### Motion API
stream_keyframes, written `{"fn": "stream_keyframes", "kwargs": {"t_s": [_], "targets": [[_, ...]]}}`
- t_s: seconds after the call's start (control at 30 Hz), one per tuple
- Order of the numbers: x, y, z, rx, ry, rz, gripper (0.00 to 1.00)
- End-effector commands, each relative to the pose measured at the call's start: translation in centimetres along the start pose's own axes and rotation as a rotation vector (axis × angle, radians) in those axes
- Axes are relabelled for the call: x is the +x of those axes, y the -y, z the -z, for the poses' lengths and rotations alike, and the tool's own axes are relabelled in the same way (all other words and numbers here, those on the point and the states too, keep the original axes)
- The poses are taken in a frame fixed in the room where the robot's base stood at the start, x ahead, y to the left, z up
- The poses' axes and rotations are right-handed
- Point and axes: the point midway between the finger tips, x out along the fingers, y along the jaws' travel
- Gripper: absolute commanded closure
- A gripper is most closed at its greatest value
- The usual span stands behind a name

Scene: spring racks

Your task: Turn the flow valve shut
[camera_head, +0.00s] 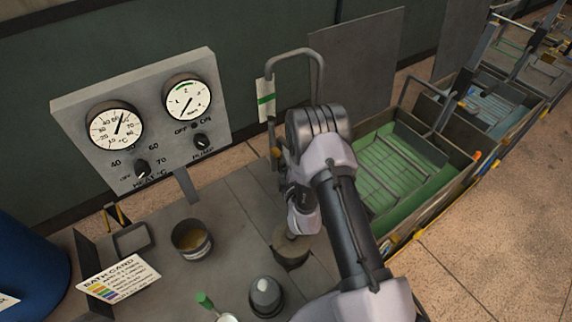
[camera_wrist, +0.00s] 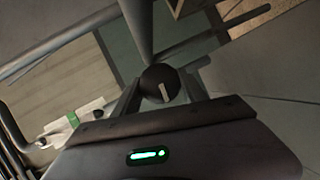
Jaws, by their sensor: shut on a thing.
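The flow valve's round black knob (camera_wrist: 160,78) shows in the wrist view, with a white pointer line running from near its middle towards the lower edge. My gripper (camera_wrist: 161,86) has a finger on each side of the knob and is shut on it. A grey pipe runs up from behind the knob. In the head view my arm hides the knob and the fingers. A bent grey pipe (camera_head: 295,53) with a green-banded white tag (camera_head: 265,99) rises just behind my arm.
A grey panel (camera_head: 70,125) with two gauges and two knobs stands left of my arm. A tin (camera_head: 192,239), a bath card (camera_head: 118,278) and a dark dome (camera_head: 266,296) are on the bench. A green-lined bath (camera_head: 455,160) lies to the right.

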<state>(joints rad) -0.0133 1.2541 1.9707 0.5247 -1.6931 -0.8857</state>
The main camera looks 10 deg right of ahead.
Motion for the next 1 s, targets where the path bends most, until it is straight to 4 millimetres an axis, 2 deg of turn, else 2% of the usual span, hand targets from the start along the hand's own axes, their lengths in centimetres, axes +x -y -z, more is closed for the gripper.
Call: {"fn": "stream_keyframes", "kwargs": {"t_s": [0.27,1.0], "targets": [[0.06,-0.01,-0.14,0.109,-0.017,0.048,0.91],[0.11,0.00,-0.30,0.677,-0.114,0.310,0.91]]}}
